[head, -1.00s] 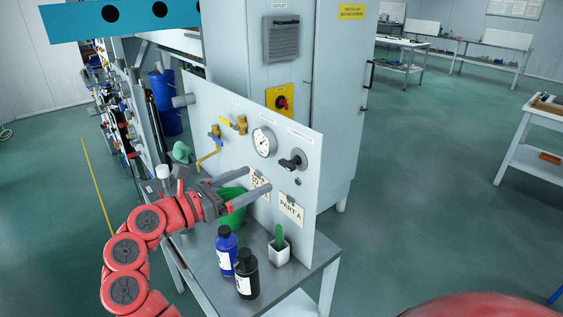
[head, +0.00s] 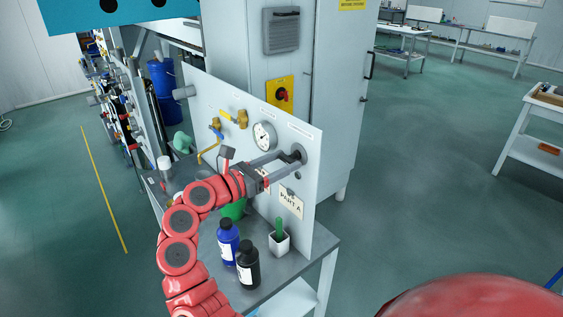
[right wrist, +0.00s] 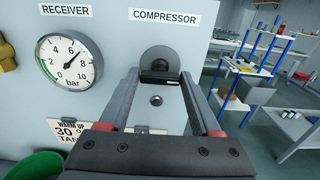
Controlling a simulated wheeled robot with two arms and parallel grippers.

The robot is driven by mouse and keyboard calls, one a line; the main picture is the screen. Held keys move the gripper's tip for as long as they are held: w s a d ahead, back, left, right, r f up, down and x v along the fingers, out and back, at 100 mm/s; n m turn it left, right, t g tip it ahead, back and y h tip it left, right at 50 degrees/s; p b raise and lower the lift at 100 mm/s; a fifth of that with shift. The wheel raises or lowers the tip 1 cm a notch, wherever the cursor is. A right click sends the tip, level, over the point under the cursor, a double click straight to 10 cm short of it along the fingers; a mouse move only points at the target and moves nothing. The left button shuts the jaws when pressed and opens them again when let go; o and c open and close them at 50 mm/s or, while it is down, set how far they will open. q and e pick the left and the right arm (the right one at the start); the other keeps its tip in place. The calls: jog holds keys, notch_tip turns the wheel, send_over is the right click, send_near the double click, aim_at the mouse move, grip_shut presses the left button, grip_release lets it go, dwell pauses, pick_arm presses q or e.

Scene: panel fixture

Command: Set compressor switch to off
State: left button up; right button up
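The compressor switch, a dark handle on a round grey base, is on the white panel under the COMPRESSOR label (right wrist: 165,16). It shows in the right wrist view (right wrist: 160,60) and, partly covered by my fingers, in the head view (head: 296,154). My right gripper (head: 288,158) reaches across the panel front to it. In the right wrist view its two fingers (right wrist: 160,78) stand apart, one on each side of the handle; the gripper is open. I cannot tell whether either fingertip touches the handle. My left gripper is not in view.
A pressure gauge (right wrist: 68,58) is left of the switch. A keyhole-like fitting (right wrist: 156,100) and a PART A sign (head: 291,202) are below. Blue (head: 228,243) and black bottles (head: 248,265) and a potted cactus (head: 279,240) stand on the bench below the arm.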

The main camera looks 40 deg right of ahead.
jog(key=c, duration=0.9)
